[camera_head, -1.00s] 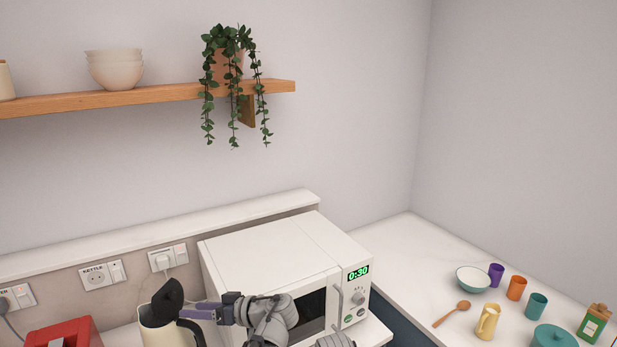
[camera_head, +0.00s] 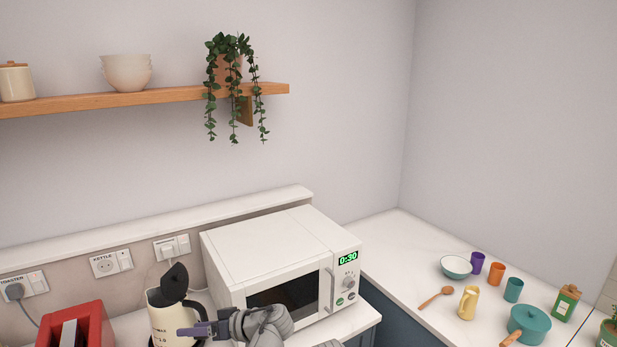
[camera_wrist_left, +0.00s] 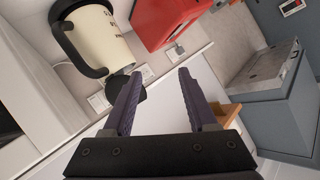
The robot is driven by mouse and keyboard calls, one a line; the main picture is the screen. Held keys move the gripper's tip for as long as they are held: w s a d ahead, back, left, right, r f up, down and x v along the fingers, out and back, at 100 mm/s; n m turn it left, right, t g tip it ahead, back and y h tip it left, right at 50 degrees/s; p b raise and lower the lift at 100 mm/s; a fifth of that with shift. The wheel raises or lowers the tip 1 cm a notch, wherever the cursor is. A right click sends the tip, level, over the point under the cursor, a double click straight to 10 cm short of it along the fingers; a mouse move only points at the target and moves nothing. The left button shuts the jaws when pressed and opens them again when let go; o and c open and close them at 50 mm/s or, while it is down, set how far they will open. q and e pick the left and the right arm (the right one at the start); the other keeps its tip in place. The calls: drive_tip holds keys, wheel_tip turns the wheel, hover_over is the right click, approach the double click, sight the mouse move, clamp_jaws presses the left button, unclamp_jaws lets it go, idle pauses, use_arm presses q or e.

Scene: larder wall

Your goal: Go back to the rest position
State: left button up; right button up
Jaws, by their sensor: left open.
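My left gripper (camera_head: 203,329) is in front of the cream kettle in the head view, its purple fingers pointing left. In the left wrist view the left gripper (camera_wrist_left: 155,90) is open, with nothing between its two fingers. The cream kettle (camera_head: 160,318) stands on the counter with its black lid tipped up. In the left wrist view the kettle (camera_wrist_left: 95,40) and its black handle lie beyond the left finger, and I see no grip on it. My right gripper is not in view.
A white microwave (camera_head: 270,255) showing 0:30 stands right of the kettle. A red toaster (camera_head: 85,325) is at the left. Cups, a bowl (camera_head: 456,267), a yellow jug (camera_head: 468,303) and a teal pot (camera_head: 529,324) are on the right counter. A shelf (camera_head: 150,98) hangs above.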

use_arm(q)
drive_tip(key=s+d+f+m+g+h+b, duration=0.1)
drive_tip(key=s+d+f+m+h+b, duration=0.1)
drive_tip(key=s+d+f+m+h, duration=0.4)
drive_tip(key=s+d+f+m+g+h+b, duration=0.2)
drive_tip(key=s+d+f+m+h, duration=0.4)
drive_tip(key=d+f, duration=0.7)
drive_tip(key=shift+s+d+m+b, duration=0.4)
drive_tip(key=shift+s+d, duration=0.4)
drive_tip(key=shift+s, duration=0.4)
idle(0.3)
